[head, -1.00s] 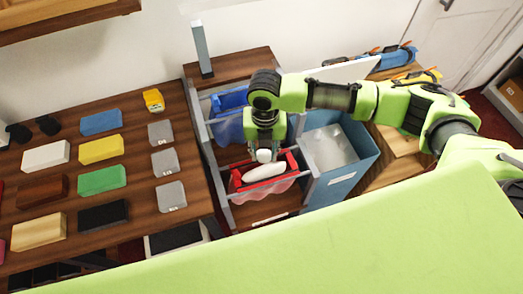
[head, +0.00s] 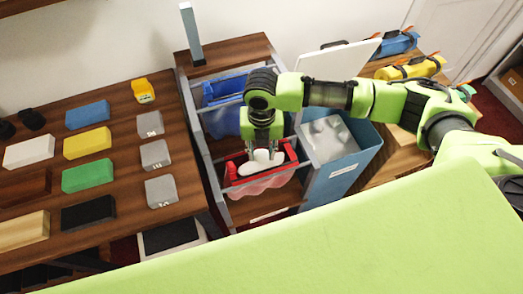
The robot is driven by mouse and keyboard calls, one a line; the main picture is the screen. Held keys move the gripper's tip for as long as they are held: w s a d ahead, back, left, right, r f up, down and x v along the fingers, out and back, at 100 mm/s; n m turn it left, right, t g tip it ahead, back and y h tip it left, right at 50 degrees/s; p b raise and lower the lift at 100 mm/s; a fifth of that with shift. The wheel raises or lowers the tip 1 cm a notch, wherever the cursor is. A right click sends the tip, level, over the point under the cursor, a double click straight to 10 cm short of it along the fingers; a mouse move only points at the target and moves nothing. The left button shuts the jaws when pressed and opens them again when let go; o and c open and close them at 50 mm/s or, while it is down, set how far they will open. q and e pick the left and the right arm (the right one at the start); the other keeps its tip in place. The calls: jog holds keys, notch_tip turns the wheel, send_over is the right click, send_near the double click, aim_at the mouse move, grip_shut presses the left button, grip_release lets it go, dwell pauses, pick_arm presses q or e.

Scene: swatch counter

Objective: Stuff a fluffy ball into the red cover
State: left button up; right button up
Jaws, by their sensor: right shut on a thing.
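The red cover (head: 289,151) is a red rim with a translucent pink bag (head: 262,185) hanging below it, in the lower part of the grey rack. My right gripper (head: 262,153) points down over the cover's opening, its fingertips at about rim height. It is shut on a white fluffy ball (head: 262,156), mostly hidden between the fingers. Another white lump (head: 248,168) shows inside the red rim, just below and left of the fingers; I cannot tell whether it is a separate ball. My left gripper is not in view.
A blue cover (head: 222,122) hangs behind the red one in the rack. A blue bin (head: 345,172) with several white lumps stands close on the right. A table (head: 120,170) with coloured swatches is on the left.

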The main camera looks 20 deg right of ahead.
jog(key=shift+f+p, duration=0.15)
jog(key=shift+p, duration=0.15)
dwell(0.5)
jog(key=o, duration=1.3)
notch_tip(320, 180, up, 6)
jog(key=p, duration=0.6)
jog(key=shift+a, duration=0.1)
dwell(0.6)
